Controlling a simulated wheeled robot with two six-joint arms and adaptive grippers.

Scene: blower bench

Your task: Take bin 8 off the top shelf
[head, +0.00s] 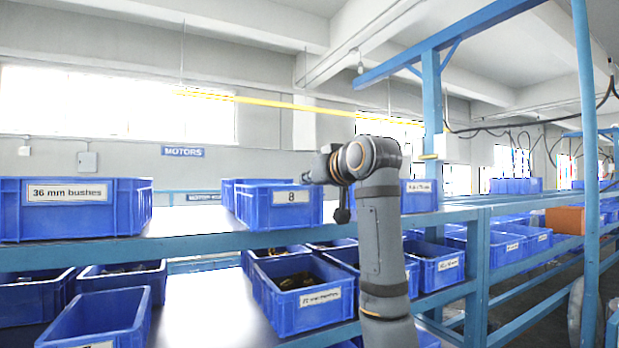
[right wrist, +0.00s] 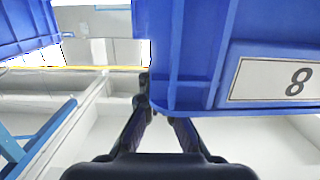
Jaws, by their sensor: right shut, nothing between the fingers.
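Bin 8 (head: 260,208) is a blue bin with a white label reading 8, standing upright on the top shelf (head: 190,249). In the right wrist view, bin 8 (right wrist: 205,65) fills the upper right, close to the fingers. My left gripper is not in view.
A blue bin marked 36 mm bushes (head: 90,218) stands left on the top shelf, with bare shelf between it and bin 8. Another blue bin (head: 420,201) stands right, behind my arm. Several blue bins, including one in the middle (head: 300,310), sit on the lower shelf.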

